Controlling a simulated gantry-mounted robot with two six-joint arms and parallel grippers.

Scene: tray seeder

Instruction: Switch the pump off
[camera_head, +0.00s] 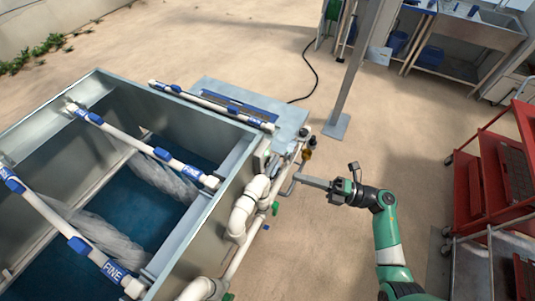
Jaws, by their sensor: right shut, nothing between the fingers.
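The tank unit (215,215) fills the left of the view, with white pipes (245,205) along its right side. I cannot tell which part is the pump's switch. My right gripper (295,180) reaches in from the right, with its fingers shut and empty. Its tips appear beside the pipework; I cannot tell whether they touch it. My left gripper is not in view.
White bars with blue clips (150,147) cross the water-filled tank. A green-handled valve (275,208) is on the pipe. A grey post (360,70) stands behind, and a red cart (490,175) at right. Sandy floor lies open between.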

